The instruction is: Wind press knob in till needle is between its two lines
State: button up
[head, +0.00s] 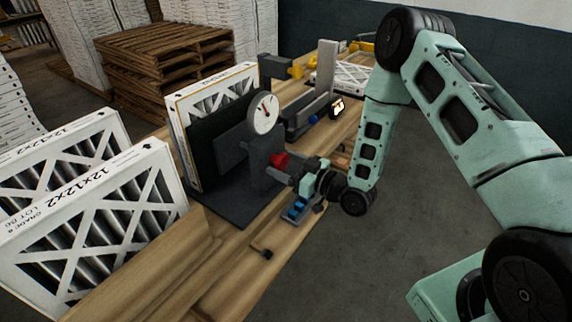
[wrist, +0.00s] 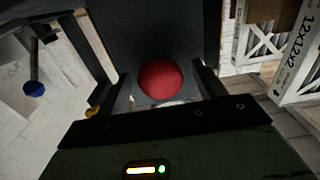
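The press (head: 262,150) is a dark grey block on a dark base plate, standing on the wooden bench. Its round white dial (head: 263,112) faces me; a dark needle and a red mark show, but the two lines are too small to read. The red press knob (head: 279,160) sticks out from the block towards my gripper (head: 293,173). In the wrist view the round red knob (wrist: 160,79) lies centred between my two fingers. The fingers stand apart, with a gap visible on each side of the knob. Its shaft is hidden.
A boxed filter (head: 180,110) stands upright behind the press's dark plate. More white filters (head: 105,225) stand at the left front. A grey fixture with a blue knob (head: 312,119) is farther along the bench. A blue item in a grey tray (head: 295,210) lies below my gripper.

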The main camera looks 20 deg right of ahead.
jog(key=shift+s+d+f, duration=0.1)
jog(key=shift+s+d, duration=0.1)
jog(key=shift+s, duration=0.05)
jog(key=b+v, duration=0.4)
jog(key=v, duration=1.2)
jog(key=shift+s+d, duration=0.2)
jog(key=shift+s, duration=0.15)
jog(key=shift+w, duration=0.1)
